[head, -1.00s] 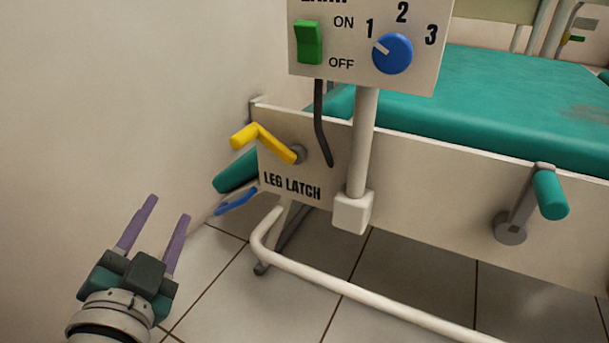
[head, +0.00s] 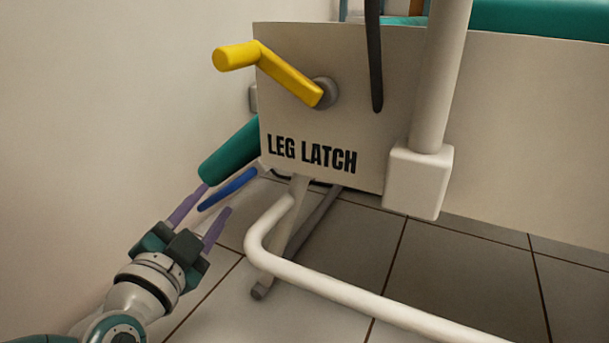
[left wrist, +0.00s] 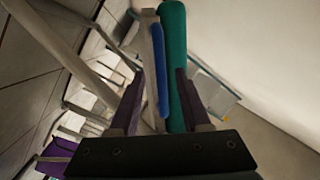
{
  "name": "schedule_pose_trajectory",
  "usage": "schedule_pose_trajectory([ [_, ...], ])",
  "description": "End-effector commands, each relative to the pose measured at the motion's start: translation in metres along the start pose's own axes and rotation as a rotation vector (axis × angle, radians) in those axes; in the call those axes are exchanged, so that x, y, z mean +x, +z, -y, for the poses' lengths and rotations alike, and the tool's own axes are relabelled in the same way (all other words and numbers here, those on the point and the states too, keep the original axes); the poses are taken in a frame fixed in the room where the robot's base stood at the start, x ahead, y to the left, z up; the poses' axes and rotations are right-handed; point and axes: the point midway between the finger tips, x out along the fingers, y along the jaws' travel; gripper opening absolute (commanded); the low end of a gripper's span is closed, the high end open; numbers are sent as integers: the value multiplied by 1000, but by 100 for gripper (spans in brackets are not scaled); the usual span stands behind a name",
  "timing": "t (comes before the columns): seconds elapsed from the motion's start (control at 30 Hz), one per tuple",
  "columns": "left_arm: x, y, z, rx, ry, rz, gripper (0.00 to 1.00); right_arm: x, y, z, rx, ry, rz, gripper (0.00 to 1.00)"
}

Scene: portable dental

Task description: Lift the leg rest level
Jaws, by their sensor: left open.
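The leg rest is a teal pad (head: 230,152) that hangs sloping down at the left end of the bed in the head view. A blue bar (head: 228,188) runs along its lower side. My left gripper (head: 216,198) is open, its purple fingertips at the lower end of the blue bar. In the left wrist view, the blue bar (left wrist: 162,72) and the teal pad (left wrist: 176,50) lie between the open fingers (left wrist: 159,78); contact cannot be told. The yellow leg latch lever (head: 285,75) sits on the side panel, its grip up and left. My right gripper is not in view.
The cream side panel (head: 310,125) reads LEG LATCH. A white post with a square foot (head: 418,182) and a curved white floor rail (head: 340,292) stand to the right. The wall (head: 90,130) is close on the left. Tiled floor lies below.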

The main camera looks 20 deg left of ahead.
Motion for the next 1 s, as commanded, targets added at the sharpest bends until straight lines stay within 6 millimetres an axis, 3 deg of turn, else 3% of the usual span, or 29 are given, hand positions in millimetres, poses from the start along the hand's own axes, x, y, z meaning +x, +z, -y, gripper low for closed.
schedule_pose_trajectory([
  [0.2,22,0,-1,-1,-1,0,47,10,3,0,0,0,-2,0],
  [0.5,24,0,0,-1,0,0,46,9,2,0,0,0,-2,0],
  [0.9,24,0,0,-1,0,0,1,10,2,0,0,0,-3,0],
  [1.0,24,0,0,-1,0,0,0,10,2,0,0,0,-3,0],
])
